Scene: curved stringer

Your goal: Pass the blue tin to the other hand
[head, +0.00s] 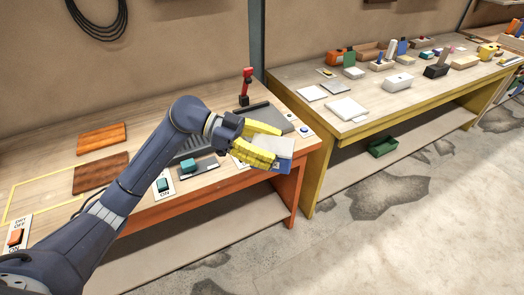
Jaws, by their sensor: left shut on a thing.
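My left gripper (275,148) reaches in from the left, and its yellow fingers are shut on the blue tin (285,166). The tin has a pale grey top and a blue side. It is held near the right front corner of the orange-framed bench (292,192), apparently above the bench top. One finger lies along the tin's far side and the other along its near side, hiding part of it. My right gripper is not in view.
A red-handled tool (245,84) stands at the bench's back. Brown boards (101,172) lie at the left. A teal switch (188,165) sits near the front edge. A yellow-framed bench (365,125) with many small objects stands to the right. The concrete floor (400,220) is clear.

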